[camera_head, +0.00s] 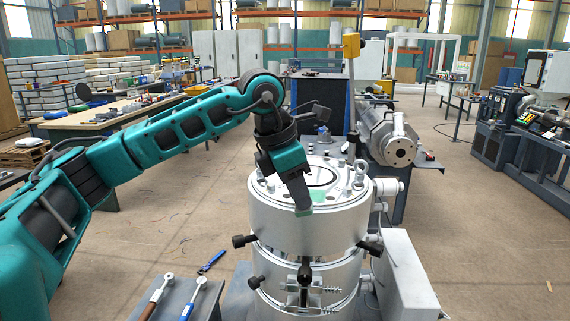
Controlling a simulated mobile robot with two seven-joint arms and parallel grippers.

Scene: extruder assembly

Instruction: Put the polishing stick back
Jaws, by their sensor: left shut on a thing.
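My left gripper (298,186) reaches in from the left and points down over the top of the silver cylindrical extruder head (310,235). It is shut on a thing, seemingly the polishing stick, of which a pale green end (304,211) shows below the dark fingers. The rest of the stick is hidden by the gripper. The green end is at the near part of the top face; I cannot tell if it touches. A pale green patch (319,195) also shows on that face. My right gripper is not in view.
A small table (177,290) at the lower left bears two ring-ended tools, one with a brown handle (149,311) and one blue (187,309). A blue tool (211,262) lies behind them. An upright eyebolt (359,172) rises from the head's right side. Open floor lies at right.

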